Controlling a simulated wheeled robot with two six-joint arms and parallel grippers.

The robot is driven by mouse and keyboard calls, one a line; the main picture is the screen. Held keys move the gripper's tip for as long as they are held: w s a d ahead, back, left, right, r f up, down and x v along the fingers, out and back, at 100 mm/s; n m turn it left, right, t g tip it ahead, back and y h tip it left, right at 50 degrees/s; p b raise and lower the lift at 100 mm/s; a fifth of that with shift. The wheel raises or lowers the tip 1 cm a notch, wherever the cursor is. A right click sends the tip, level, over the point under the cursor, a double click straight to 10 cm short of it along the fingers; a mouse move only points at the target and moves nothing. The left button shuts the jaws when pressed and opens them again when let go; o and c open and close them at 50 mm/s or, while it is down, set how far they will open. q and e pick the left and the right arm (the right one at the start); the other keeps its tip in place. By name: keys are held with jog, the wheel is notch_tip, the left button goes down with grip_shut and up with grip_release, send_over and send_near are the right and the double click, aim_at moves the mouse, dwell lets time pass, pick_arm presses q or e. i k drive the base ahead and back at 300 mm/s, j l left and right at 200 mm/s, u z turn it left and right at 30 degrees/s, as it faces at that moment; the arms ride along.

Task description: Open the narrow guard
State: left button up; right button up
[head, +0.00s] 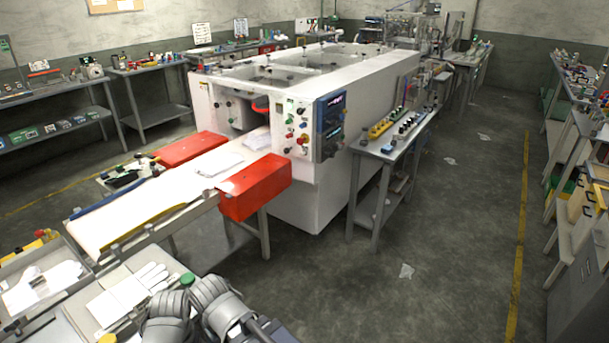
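A large white machine (350,85) stands in the middle, with an open-looking top of several bays. A white conveyor (150,200) runs out of its front toward the lower left, with white film or glove sheets (220,163) on it. A red box-shaped cover (255,187) sits on the conveyor's right side near the machine, and another red cover (194,149) sits on its left side. I cannot tell which part is the narrow guard. Grey rounded arm links of mine show at the bottom; no gripper fingers are visible.
A blue control panel (330,125) is on the machine's front right corner. A small side table (385,150) with parts stands to its right. Trays with white gloves (125,293) lie at the lower left. The floor aisle (440,240) on the right is mostly clear, with a few scraps.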

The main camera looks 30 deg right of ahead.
aim_at(235, 185)
jog(key=z, duration=0.5)
jog(key=i+z, duration=0.4)
jog(key=i+j+z, duration=0.4)
jog(key=i, duration=0.15)
jog(key=i+l, duration=0.05)
jog(key=l, duration=0.05)
